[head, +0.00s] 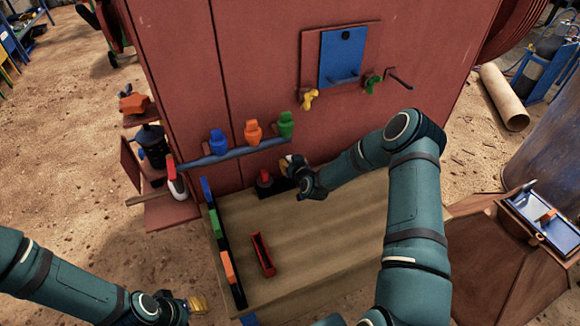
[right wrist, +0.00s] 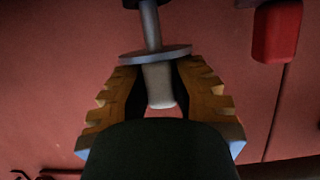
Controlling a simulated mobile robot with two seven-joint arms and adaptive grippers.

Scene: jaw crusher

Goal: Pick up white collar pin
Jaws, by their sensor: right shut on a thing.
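The white collar pin (right wrist: 159,88) shows in the right wrist view as a pale round grip below a grey disc-shaped collar, with a metal shaft running up from it. My right gripper (right wrist: 156,75) has its orange ridged fingers on both sides of the pale grip and is shut on it. In the head view the right gripper (head: 288,165) is close to the red machine wall, just above the back edge of the wooden bench; the pin is too small and covered to make out there. My left gripper (head: 196,304) is low at the left, off the bench, its fingers unclear.
A red knob (head: 265,178) on a dark base is beside the right gripper. A rail (head: 232,155) holds blue, orange and green pieces. An open red tray (head: 263,254) lies on the wooden bench (head: 320,240), whose middle is clear. A blue panel (head: 342,58) is on the wall.

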